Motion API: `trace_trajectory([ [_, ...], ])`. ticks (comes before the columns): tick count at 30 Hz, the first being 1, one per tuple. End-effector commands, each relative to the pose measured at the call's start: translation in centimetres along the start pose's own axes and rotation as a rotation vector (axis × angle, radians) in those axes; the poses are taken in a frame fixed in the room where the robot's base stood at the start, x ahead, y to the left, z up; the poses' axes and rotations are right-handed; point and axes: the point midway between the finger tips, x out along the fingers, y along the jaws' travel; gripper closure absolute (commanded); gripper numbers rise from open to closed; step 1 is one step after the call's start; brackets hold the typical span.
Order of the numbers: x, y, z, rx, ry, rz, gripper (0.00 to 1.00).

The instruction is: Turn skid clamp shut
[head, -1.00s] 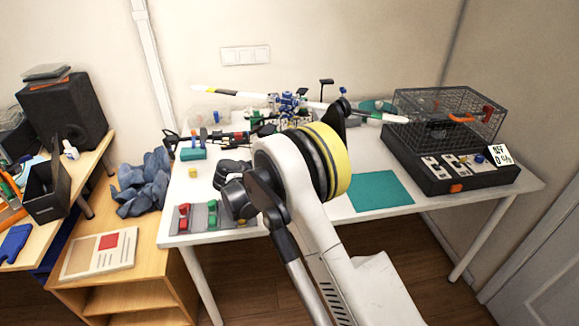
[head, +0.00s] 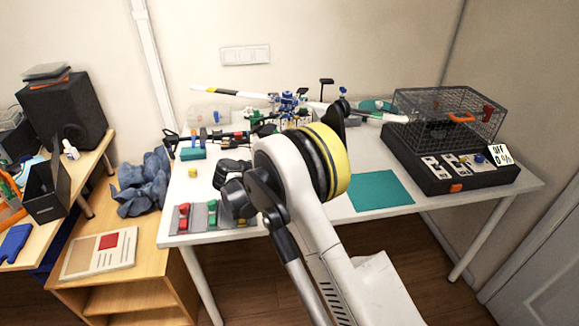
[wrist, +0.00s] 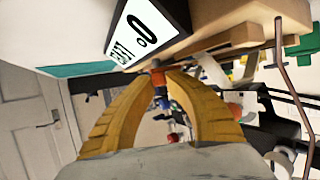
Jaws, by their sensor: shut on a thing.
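In the wrist view, my gripper (wrist: 162,82) has its two yellow fingers closed together around a small orange-and-blue part (wrist: 157,65). I cannot tell for sure whether that part is the skid clamp's handle. In the head view, the model helicopter (head: 288,103) stands at the back of the white table, with its tail (head: 215,135) to the left. My own arm hides my gripper there, and the clamp cannot be made out.
A black box with a wire cage (head: 450,118) stands at the right, with a display card (head: 500,156) at its corner. A green mat (head: 380,191) lies clear. Grey trays with coloured pieces (head: 198,217) sit at the front left. A teal block (head: 193,154) is behind them.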

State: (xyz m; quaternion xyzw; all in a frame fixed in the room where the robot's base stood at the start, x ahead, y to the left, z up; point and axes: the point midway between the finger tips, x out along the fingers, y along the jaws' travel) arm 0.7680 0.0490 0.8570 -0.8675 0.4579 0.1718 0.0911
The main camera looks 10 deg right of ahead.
Motion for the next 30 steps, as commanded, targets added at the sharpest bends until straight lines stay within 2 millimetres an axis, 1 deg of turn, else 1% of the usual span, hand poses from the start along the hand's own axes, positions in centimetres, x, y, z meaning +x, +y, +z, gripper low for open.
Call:
trace_trajectory([
  [12, 0.15, 0.19, 0.18, 0.001, -0.004, 0.005, 1.00],
  [13, 0.15, 0.18, 0.17, 0.001, -0.004, 0.005, 0.75],
  [14, 0.14, 0.18, 0.16, 0.001, -0.004, 0.004, 0.66],
  [15, 0.13, 0.16, 0.14, 0.001, -0.003, 0.004, 0.60],
  [25, 0.05, 0.11, 0.05, -0.004, -0.001, -0.008, 0.60],
  [30, 0.06, 0.33, 0.04, -0.043, -0.001, -0.103, 0.60],
])
